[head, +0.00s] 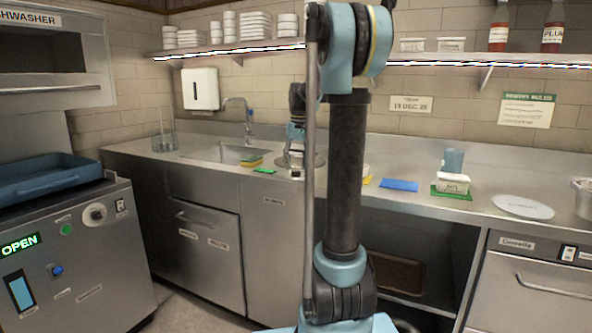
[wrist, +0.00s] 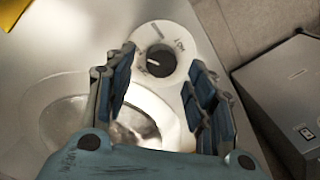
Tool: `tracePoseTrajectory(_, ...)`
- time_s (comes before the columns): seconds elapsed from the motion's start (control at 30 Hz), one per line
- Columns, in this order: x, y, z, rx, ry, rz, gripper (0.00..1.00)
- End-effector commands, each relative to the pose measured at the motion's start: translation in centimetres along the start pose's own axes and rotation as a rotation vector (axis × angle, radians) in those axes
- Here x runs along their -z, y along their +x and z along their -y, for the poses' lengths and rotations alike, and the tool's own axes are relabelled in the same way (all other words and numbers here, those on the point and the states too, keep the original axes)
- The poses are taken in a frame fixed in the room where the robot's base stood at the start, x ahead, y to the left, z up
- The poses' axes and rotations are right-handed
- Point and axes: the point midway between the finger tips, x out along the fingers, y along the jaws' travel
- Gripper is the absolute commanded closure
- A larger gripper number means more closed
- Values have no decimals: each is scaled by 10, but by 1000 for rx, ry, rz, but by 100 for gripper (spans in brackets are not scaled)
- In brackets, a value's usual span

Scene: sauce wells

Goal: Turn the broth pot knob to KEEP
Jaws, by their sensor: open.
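In the wrist view a dark round knob (wrist: 159,61) sits in a pale dial ring (wrist: 178,42) with small lettering. I cannot read the lettering surely. The knob has a short pale pointer mark on its face. My gripper (wrist: 162,57) is open, with one finger to either side of the knob as seen from the wrist. I cannot tell how far above the knob the fingertips are. A shiny round steel pot or well (wrist: 62,118) lies below and left of the dial, partly covered by my gripper. In the head view my gripper (head: 296,160) is over the counter, partly hidden by my arm.
A grey box (wrist: 287,95) stands right of the dial. The steel counter (head: 330,183) holds a sponge (head: 251,161), a blue cloth (head: 399,185), a white tub (head: 453,183) and a white plate (head: 523,206). A sink (head: 215,153) is at the left.

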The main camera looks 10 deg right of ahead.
Motion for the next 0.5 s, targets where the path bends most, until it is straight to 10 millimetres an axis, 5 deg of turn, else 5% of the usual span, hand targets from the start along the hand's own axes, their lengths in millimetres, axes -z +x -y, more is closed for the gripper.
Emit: tracePoseTrajectory(0.5, 1, -86, 0, 0, 0, 1, 50)
